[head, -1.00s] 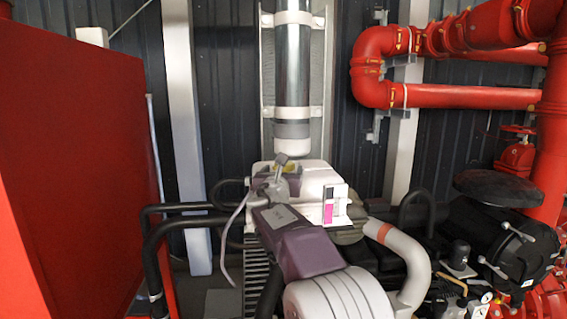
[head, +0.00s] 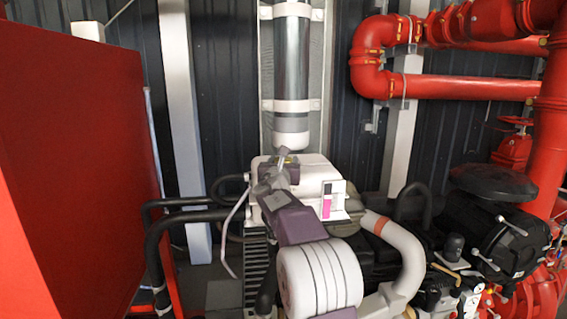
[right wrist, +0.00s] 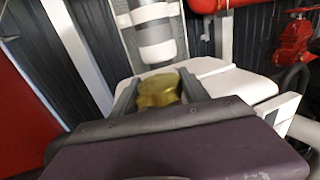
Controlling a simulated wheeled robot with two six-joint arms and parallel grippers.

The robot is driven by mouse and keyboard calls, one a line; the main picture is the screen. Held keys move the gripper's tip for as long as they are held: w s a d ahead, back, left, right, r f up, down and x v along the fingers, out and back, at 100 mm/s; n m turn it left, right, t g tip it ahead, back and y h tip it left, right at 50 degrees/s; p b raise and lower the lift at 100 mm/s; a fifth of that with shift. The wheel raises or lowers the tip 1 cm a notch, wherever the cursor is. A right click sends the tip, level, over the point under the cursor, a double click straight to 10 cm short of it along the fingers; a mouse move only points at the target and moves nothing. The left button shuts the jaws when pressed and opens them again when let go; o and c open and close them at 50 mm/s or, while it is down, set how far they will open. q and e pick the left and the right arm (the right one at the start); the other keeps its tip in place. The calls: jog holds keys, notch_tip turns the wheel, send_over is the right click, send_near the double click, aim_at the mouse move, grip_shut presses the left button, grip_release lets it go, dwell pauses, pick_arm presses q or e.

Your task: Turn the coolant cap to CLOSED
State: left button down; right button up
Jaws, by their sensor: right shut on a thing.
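The brass-coloured coolant cap (right wrist: 158,91) sits on top of the white tank, between the two fingers of my right gripper (right wrist: 157,97) in the right wrist view. The gripper is shut on the cap's sides. In the head view my right gripper (head: 281,166) reaches over the white tank (head: 316,172) from the front. There the cap is mostly hidden behind the gripper, and its marking cannot be read. My left gripper is not in view.
A metal pipe (head: 292,60) stands upright just behind the tank. Black hoses (head: 180,215) run at the left beside a large red cabinet (head: 75,170). Red pipes (head: 450,88) and a black engine part (head: 500,235) fill the right.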

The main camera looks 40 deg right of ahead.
jog(key=shift+s+d+f+n+t+y+b, duration=0.15)
jog(key=shift+n+t+y+b, duration=0.65)
jog(key=shift+y+b, duration=0.5)
jog(key=shift+w+f+n+t+y+b, duration=0.1)
jog(key=shift+n+t+y+b, duration=0.7)
jog(key=shift+b, duration=0.85)
jog(key=shift+r+n+t+y+b, duration=0.15)
jog(key=shift+n+t+y+b, duration=0.25)
jog(key=shift+n+y, duration=0.55)
jog(key=shift+r+n+y, duration=0.1)
jog(key=shift+n+y, duration=0.25)
jog(key=shift+y, duration=0.6)
jog(key=shift+r+n+t+y+p, duration=0.1)
jog(key=shift+n+t+y+p, duration=0.4)
jog(key=shift+y, duration=0.4)
jog(key=shift+n+y+p, duration=0.8)
jog(key=shift+n+y, duration=0.3)
jog(key=shift+y, duration=0.5)
jog(key=o, duration=1.4)
